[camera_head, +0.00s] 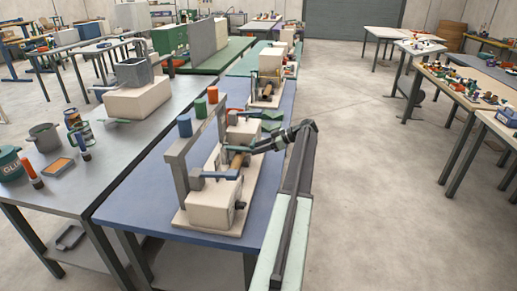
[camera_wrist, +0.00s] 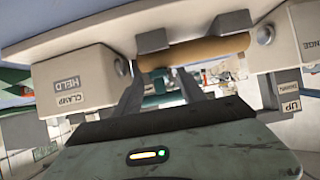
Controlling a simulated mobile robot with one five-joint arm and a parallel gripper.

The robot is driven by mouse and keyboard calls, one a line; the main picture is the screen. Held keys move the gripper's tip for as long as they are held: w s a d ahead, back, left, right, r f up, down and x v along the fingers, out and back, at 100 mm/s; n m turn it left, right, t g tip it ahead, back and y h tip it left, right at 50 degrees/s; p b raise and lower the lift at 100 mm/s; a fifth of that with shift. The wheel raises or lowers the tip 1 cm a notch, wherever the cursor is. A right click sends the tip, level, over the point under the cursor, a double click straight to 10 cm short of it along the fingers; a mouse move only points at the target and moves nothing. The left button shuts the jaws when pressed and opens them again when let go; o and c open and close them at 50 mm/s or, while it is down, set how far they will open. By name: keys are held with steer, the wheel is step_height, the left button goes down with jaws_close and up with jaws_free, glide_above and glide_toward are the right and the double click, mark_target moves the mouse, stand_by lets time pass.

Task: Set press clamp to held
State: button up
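The spiral winder stands on the blue bench. Its cream housing (camera_head: 215,203), grey frame (camera_head: 179,168) and brown roller (camera_head: 238,160) show in the head view. In the wrist view, a cream block (camera_wrist: 80,80) at left carries a grey "HELD" plate (camera_wrist: 67,84) and a "CLAMP" label (camera_wrist: 72,100). A small round knob (camera_wrist: 122,66) sits on its right side. The brown roller (camera_wrist: 195,52) spans the upper middle. My gripper (camera_wrist: 163,90) is open, its fingers apart below the roller. It reaches the machine from the right in the head view (camera_head: 256,148). I cannot tell whether it touches anything.
A blue-grey lever (camera_head: 220,175) lies across the housing front. In the wrist view, an "UP" label (camera_wrist: 290,107) is at right. Another machine (camera_head: 268,85) stands behind. The floor (camera_head: 370,180) at right is clear.

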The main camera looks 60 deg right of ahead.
steer(key=o, duration=0.6)
steer(key=shift+o, duration=0.2)
steer(key=p+v, duration=0.3)
steer(key=v, duration=0.4)
steer(key=shift+s+r+p, duration=0.2)
steer(key=shift+s+p, duration=0.1)
steer(key=shift+p, duration=0.1)
steer(key=shift+d, duration=0.15)
